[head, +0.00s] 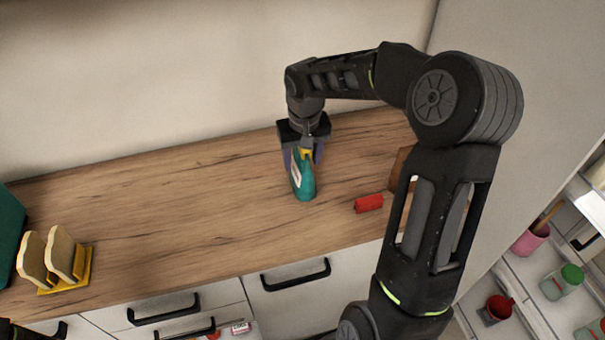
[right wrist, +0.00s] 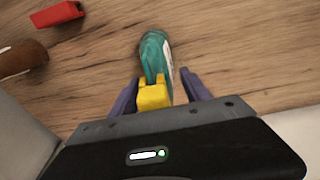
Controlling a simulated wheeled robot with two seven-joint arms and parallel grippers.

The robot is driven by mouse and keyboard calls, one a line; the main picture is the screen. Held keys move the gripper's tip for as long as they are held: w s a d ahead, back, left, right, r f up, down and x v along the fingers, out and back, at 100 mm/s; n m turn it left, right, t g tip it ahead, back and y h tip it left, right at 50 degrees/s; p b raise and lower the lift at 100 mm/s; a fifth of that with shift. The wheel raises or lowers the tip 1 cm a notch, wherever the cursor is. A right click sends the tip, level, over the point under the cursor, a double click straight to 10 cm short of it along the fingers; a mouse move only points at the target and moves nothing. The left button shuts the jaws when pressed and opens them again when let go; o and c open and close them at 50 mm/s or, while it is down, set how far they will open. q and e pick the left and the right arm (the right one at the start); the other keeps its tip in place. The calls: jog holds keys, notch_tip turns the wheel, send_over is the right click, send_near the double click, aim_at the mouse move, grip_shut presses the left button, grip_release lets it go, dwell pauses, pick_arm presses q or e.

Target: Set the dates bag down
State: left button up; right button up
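The dates bag, as I take it, is a teal pouch-like thing (head: 303,182) with a pale label and a yellow top part. It is on the wooden counter and also shows in the right wrist view (right wrist: 155,52). My right gripper (head: 304,157) is over its near-wall end, pointing down. In the right wrist view its two purple fingers (right wrist: 160,90) stand either side of the yellow part, with a visible gap on the right. The gripper looks open around it. Only a dark bit of my left arm shows at the bottom left; its gripper is not seen.
A red block (head: 369,203) lies right of the bag, near a brown wooden thing (head: 399,172) partly behind my right arm. A yellow rack (head: 75,281) with bread slices and a teal box (head: 9,228) are far left. The counter between is clear.

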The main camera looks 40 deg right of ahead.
grip_shut()
dwell(0.4)
dwell(0.4)
